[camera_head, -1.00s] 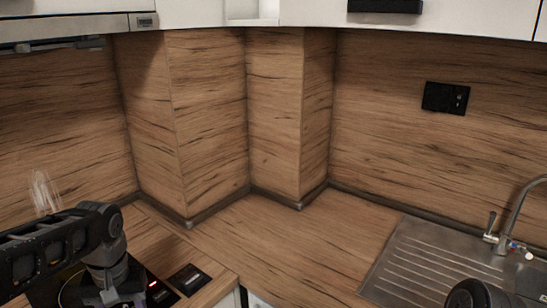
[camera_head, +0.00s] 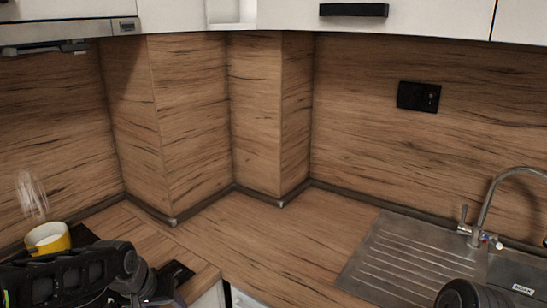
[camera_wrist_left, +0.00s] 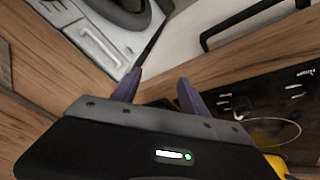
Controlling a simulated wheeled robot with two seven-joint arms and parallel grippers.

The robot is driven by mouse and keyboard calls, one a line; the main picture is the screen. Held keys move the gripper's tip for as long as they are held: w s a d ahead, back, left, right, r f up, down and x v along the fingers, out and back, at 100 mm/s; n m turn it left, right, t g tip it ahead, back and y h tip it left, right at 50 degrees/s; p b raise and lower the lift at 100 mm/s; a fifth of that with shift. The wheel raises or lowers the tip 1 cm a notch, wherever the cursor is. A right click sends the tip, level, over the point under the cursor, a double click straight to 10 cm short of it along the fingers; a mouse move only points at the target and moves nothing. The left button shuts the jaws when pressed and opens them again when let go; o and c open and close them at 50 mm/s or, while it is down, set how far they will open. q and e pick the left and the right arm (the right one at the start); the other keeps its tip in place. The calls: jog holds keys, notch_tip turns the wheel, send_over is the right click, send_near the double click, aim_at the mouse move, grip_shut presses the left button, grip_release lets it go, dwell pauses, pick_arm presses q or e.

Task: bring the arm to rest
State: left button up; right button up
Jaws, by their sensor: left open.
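My left arm comes in from the lower left in the head view, low over the hob. My left gripper, at the arm's far end, is largely hidden or cut off there. In the left wrist view my left gripper (camera_wrist_left: 159,90) has its two purple fingers apart with nothing between them. My right gripper is not in view.
A yellow pot (camera_head: 54,246) stands at the hob's back left, behind my left arm, with whitish wisps above it. The sink (camera_head: 398,262) and tap (camera_head: 487,204) are at right. The corner worktop (camera_head: 270,240) is clear. A black socket (camera_head: 418,96) is on the splashback.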

pick_arm(q)
jog(key=s+d+f+h, duration=0.1)
jog(key=s+d+f, duration=0.2)
jog(key=d+f, duration=0.5)
jog(key=s+d+f+h, duration=0.1)
jog(key=s+d+f, duration=0.25)
jog(key=f, duration=0.95)
jog(key=s+d+f+g, duration=0.2)
jog(key=s+f, duration=0.3)
jog(key=s, duration=0.4)
jog(key=s+d+f+g, duration=0.1)
jog(key=s+d+f, duration=0.2)
jog(key=s+f, duration=0.3)
jog(key=s, duration=0.3)
jog(key=shift+d+f+g+h, duration=0.2)
jog(key=shift+d+g+h, duration=0.15)
jog(key=shift+g+h, duration=0.05)
